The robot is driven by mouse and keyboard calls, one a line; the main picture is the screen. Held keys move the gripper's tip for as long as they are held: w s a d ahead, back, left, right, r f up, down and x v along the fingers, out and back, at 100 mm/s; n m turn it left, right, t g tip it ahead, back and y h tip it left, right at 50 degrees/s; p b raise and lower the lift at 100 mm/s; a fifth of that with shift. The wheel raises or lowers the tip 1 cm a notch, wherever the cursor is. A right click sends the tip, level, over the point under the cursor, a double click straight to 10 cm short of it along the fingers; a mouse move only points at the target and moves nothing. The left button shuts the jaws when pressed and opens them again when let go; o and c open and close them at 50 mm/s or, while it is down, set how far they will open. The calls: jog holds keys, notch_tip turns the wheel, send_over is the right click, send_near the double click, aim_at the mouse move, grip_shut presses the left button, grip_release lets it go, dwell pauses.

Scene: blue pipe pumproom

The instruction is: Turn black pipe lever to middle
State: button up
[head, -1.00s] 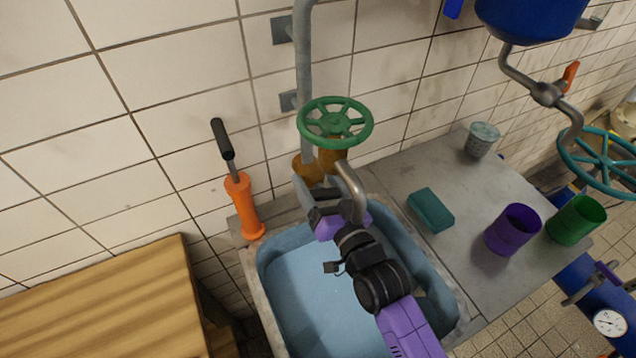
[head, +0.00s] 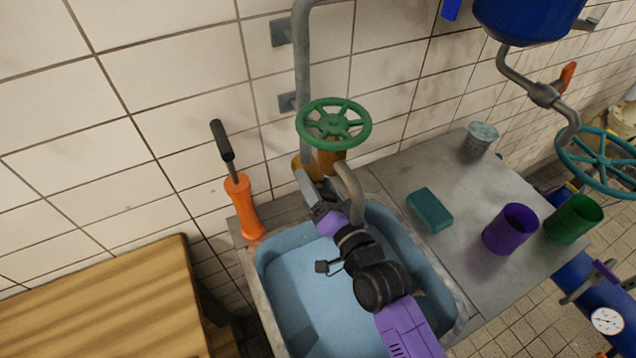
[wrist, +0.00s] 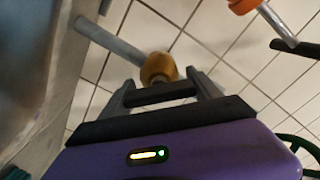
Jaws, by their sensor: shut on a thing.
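My gripper (head: 316,192) is at the back of the sink, below the green valve wheel (head: 334,124), beside the curved metal spout (head: 350,190). In the wrist view my gripper (wrist: 163,88) has its two dark fingers on either side of a short dark bar in front of the brass fitting (wrist: 158,68) on the grey pipe (wrist: 108,40). This bar appears to be the black pipe lever (wrist: 160,93), held between the fingers. In the head view the lever is mostly hidden by my gripper, and its exact angle cannot be told.
The blue sink basin (head: 300,290) lies under my arm. An orange pump with a black handle (head: 243,208) stands left of it. A teal sponge (head: 429,211), a purple cup (head: 510,230) and a green cup (head: 574,220) stand on the counter at right. A wooden table (head: 100,310) is at left.

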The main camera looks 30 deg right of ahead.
aim_at(326, 199)
jog(key=o, duration=1.4)
jog(key=s+b, duration=0.1)
jog(key=s, duration=0.5)
jog(key=shift+s+f+b, duration=0.15)
jog(key=shift+s+b, duration=0.1)
jog(key=shift+b, duration=0.15)
jog(key=shift+s, duration=0.7)
jog(key=shift+r, duration=0.2)
